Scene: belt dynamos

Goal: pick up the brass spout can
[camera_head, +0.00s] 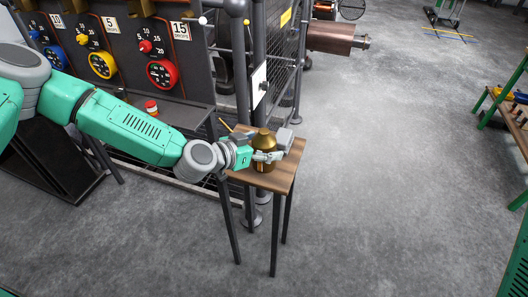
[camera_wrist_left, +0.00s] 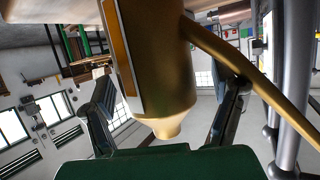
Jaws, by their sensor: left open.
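The brass spout can (camera_head: 263,138) stands on a small wooden table (camera_head: 284,178) in the head view, its thin spout pointing up and left. My left gripper (camera_head: 275,148) is open at the can, with a finger on either side of it. In the left wrist view the can (camera_wrist_left: 160,60) appears upside down between the spread fingers of the left gripper (camera_wrist_left: 168,95). Its spout slants off to the lower right, past the right finger. A gap shows between the can and the left finger; contact on the right side cannot be told. My right gripper is not in view.
A dark panel with blue, yellow and red dials (camera_head: 162,73) stands at the left, with a red-and-white container (camera_head: 151,107) on its ledge. Grey posts and a mesh fence (camera_head: 285,60) rise just behind the table. The floor (camera_head: 390,170) to the right is clear.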

